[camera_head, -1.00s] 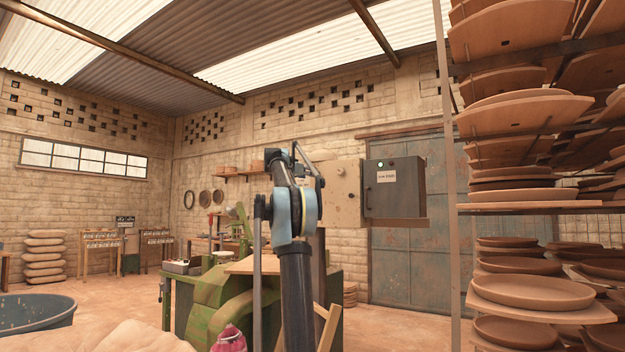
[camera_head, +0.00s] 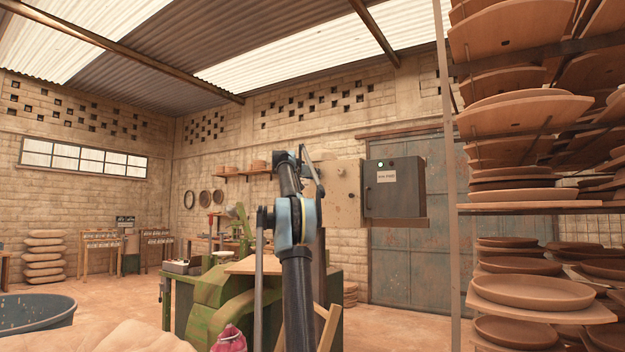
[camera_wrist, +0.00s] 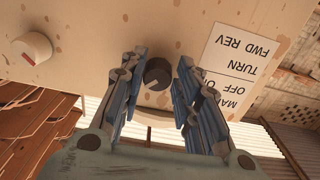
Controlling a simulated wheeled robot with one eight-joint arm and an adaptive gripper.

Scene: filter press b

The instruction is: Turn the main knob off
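A dark round knob (camera_wrist: 157,72) with a small reddish mark sits on the beige panel face in the wrist view. The fingers of my gripper (camera_wrist: 160,64) are apart, one on each side of this knob. I cannot tell whether they touch it. A white label (camera_wrist: 235,62), seen upside down, reads MAIN, OFF, TURN, FWD, REV and lies right of the knob. In the head view the beige control box (camera_head: 344,192) is partly behind my arm, and my gripper and the knob cannot be made out there.
A second, cream knob (camera_wrist: 31,49) with a red mark is on the same panel, at left. A rack of clay plates (camera_head: 530,291) fills the right side.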

